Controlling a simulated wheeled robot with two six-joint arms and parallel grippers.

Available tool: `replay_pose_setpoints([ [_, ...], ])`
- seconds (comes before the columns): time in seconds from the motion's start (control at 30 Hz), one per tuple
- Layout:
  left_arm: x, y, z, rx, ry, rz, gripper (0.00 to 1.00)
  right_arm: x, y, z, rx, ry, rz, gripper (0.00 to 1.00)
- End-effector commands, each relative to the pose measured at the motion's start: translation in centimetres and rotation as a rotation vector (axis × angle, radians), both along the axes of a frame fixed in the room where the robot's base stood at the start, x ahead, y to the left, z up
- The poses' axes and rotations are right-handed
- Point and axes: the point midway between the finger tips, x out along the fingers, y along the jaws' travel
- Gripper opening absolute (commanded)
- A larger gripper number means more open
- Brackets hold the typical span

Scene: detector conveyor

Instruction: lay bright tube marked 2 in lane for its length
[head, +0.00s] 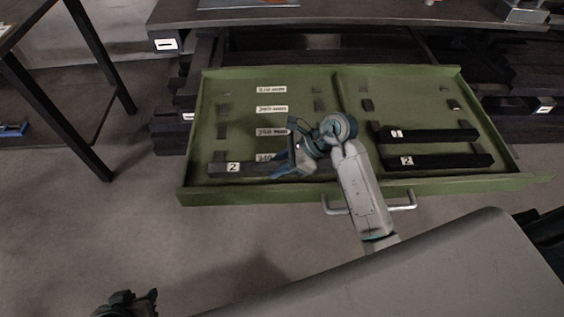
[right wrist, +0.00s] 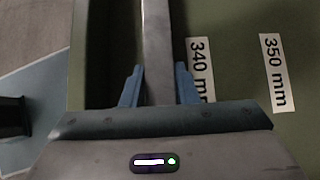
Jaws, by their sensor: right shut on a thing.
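A grey metal tube marked 2 (head: 233,168) lies along the front of the left half of an open green drawer (head: 190,135). In the right wrist view the tube (right wrist: 156,40) runs between the blue fingers. My right gripper (head: 290,164) is shut on the tube. The tube is beside the 340 mm label (right wrist: 199,68), near the front wall; I cannot tell whether it touches the drawer floor. My left gripper (head: 130,301) is at the lower left, away from the drawer; its fingers are too dark to read.
Two black tubes, the rear one (head: 437,134) and the front one marked 2 (head: 445,162), lie in the drawer's right half. A divider (head: 345,92) separates the halves. A 350 mm label (right wrist: 273,72) stands beyond the 340 mm one. A workbench (head: 350,13) lies behind.

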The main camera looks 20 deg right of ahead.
Motion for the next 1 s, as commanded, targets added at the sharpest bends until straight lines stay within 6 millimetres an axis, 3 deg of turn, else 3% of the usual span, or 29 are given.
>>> replay_pose_setpoints([
  [0.2, 0.1, -0.2, -0.3, -0.009, -0.017, 0.000, 0.36, 0.1, 0.0, -0.3, 0.000, -0.003, 0.000, 0.00],
  [0.23, 0.1, -0.2, -0.2, -0.010, -0.017, 0.001, 0.36, 0.0, -0.1, -0.2, -0.001, 0.000, 0.000, 0.33],
  [0.3, 0.1, -0.2, -0.2, -0.009, -0.015, 0.001, 0.36, 0.0, -0.1, -0.2, -0.001, 0.000, 0.000, 0.47],
  [0.33, 0.1, -0.2, -0.2, -0.009, -0.015, 0.001, 0.36, 0.0, -0.1, -0.2, -0.001, 0.000, 0.000, 0.49],
  [0.73, -0.1, 0.0, 0.0, 0.000, 0.002, 0.001, 0.36, 0.0, -0.2, 0.3, -0.002, -0.001, 0.000, 0.49],
  [1.0, 0.1, 0.1, 0.2, 0.006, 0.006, -0.002, 0.36, -0.9, -3.6, 3.6, -0.007, -0.004, 0.000, 0.49],
])
